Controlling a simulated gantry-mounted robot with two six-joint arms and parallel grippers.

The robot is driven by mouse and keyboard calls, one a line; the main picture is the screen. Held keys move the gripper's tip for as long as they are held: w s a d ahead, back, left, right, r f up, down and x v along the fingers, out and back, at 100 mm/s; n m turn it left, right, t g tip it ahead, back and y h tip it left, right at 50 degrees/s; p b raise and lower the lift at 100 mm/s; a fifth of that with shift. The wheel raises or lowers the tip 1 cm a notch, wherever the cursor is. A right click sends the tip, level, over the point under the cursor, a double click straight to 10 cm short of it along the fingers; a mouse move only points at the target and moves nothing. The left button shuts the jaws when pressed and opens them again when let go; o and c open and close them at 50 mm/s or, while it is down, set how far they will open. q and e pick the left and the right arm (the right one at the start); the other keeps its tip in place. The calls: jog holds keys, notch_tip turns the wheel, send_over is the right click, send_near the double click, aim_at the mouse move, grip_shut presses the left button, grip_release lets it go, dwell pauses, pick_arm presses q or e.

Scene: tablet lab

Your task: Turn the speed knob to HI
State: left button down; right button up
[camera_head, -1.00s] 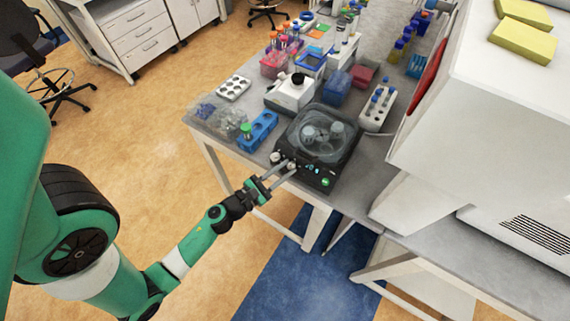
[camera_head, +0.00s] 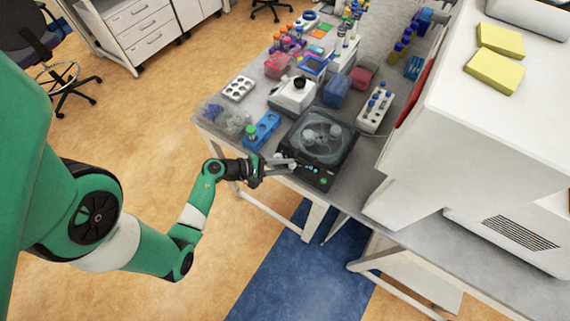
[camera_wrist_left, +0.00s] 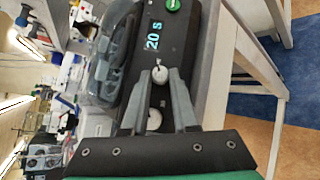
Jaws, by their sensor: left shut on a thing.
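The black device (camera_head: 318,178) with a clear round lid stands at the table's front edge. Its front panel has a lit display (camera_wrist_left: 153,37) that seems to read "20 S", and a green button (camera_wrist_left: 173,5). The left wrist view shows two pale knobs: one (camera_wrist_left: 160,75) near the display, and a second (camera_wrist_left: 153,119) farther from it. My left gripper (camera_head: 290,164) is at the panel, its fingers on either side of the knob nearer the display and shut on it. The knob labels are too small to read. My right gripper is not in view.
A blue rack (camera_head: 262,130) with a green-capped tube stands left of the device, and a white tube rack (camera_head: 375,112) stands behind it to the right. A large white cabinet (camera_head: 470,130) is at the right. The floor before the table is clear.

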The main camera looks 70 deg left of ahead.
pick_arm(q)
jog(key=shift+w+r+m+g, duration=0.1)
jog(key=shift+r+m+g, duration=0.15)
jog(key=shift+m, duration=0.35)
jog(key=shift+h, duration=0.3)
jog(key=c, duration=0.7)
grip_release()
jog(key=shift+f, duration=0.1)
jog(key=p+v, duration=0.1)
jog(key=v, duration=1)
jog(key=shift+s+r, duration=0.25)
